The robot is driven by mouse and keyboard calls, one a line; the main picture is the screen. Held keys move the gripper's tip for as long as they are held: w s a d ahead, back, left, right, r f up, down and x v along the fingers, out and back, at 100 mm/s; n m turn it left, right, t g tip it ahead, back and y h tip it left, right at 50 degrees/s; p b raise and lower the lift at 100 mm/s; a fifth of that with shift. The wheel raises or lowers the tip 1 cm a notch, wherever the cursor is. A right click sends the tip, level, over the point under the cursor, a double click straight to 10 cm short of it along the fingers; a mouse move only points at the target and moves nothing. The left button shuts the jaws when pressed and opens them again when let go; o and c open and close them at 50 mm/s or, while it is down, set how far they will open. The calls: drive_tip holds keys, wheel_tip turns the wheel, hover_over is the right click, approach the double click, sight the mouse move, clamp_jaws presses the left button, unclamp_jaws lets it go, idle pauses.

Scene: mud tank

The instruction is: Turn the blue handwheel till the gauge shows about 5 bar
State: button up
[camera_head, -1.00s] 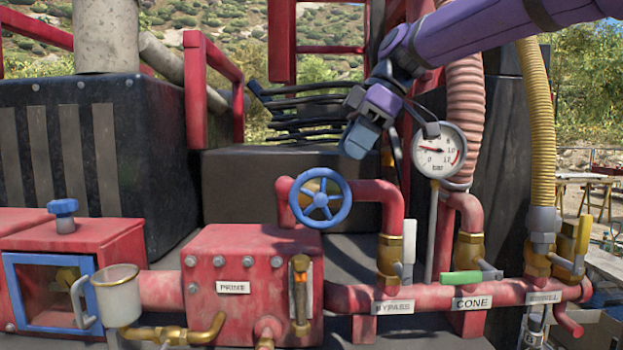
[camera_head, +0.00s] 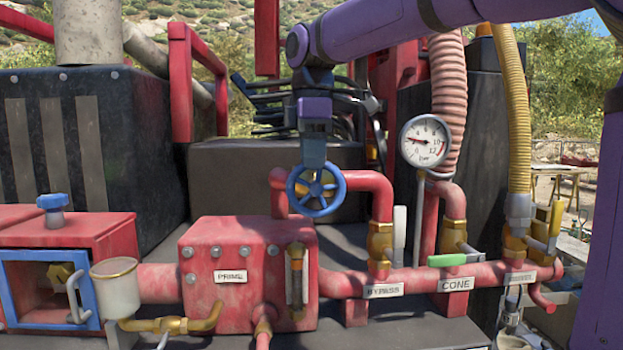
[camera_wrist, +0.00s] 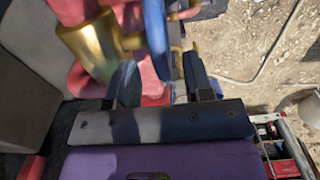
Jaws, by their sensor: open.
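The blue handwheel (camera_head: 316,208) faces me on a brass valve stem above the red pump block. In the wrist view its rim (camera_wrist: 156,35) appears edge-on, between the lines of my two fingers. My gripper (camera_head: 314,160) points down at the top of the wheel, with its tips at the upper rim. It is open in the wrist view (camera_wrist: 162,82), one finger on each side of the rim; contact cannot be told. The round white gauge (camera_head: 425,141) stands to the right of the wheel. Its needle points left and slightly up; the exact reading is too small to tell.
Right of the wheel, a red pipe (camera_head: 375,185) drops to the brass bypass valve (camera_head: 380,243). A green lever (camera_head: 447,260) sits at the cone valve. A dark block (camera_head: 230,170) stands behind the wheel. A prime box (camera_head: 215,260) lies below it.

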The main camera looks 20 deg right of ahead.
sight(313, 183)
drive_tip(key=shift+f, duration=2.1)
clamp_jaws()
